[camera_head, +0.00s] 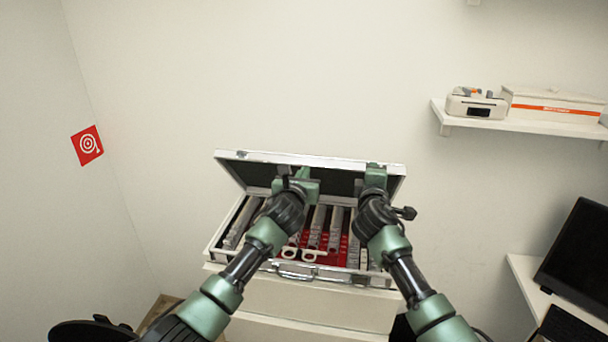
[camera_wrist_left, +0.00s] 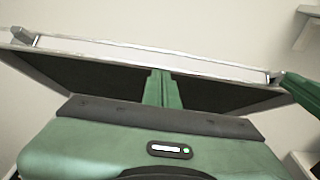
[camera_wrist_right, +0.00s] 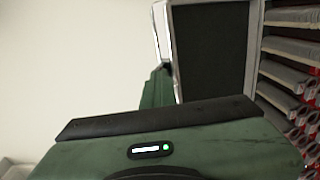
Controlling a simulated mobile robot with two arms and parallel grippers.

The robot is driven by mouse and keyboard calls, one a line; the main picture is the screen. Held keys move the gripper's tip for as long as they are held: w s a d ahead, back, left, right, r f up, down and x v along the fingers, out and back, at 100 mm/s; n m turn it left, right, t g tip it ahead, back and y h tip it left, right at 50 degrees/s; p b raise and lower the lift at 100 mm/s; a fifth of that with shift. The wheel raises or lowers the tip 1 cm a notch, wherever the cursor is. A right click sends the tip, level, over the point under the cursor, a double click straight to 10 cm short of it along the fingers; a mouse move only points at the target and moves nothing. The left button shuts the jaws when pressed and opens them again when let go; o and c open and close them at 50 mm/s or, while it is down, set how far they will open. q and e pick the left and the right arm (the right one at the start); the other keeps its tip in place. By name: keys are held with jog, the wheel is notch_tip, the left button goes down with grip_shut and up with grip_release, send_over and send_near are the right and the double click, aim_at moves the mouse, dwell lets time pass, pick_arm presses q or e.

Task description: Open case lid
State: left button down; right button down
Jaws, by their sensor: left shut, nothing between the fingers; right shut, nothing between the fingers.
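A silver-edged case (camera_head: 211,249) stands with its lid (camera_head: 240,168) raised and tilted back, its dark inner side showing. Rows of grey items and red lining show inside the case. My left gripper (camera_head: 303,172) is shut and empty at the inner side of the lid, left of its right end. My right gripper (camera_head: 376,168) is shut and empty at the lid's right part. The lid (camera_wrist_left: 95,50) also spans the left wrist view, behind the left fingers (camera_wrist_left: 163,88). In the right wrist view the lid (camera_wrist_right: 210,50) is beside the right fingers (camera_wrist_right: 158,85). Exact contact is unclear.
The case rests on a white cabinet (camera_head: 310,305). A wall shelf (camera_head: 520,122) at the right holds a white device (camera_head: 476,104) and a long box (camera_head: 555,105). A dark screen (camera_head: 580,250) stands at the lower right. The wall above the lid is clear.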

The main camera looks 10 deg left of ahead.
jog(key=shift+f, duration=0.1)
pick_arm(q)
jog(key=shift+w+r, duration=0.65)
jog(key=shift+w, duration=0.1)
jog(key=shift+w+f, duration=0.1)
pick_arm(e)
jog(key=c, duration=1.6)
grip_release()
jog(key=shift+o, duration=0.2)
jog(key=shift+s, duration=0.1)
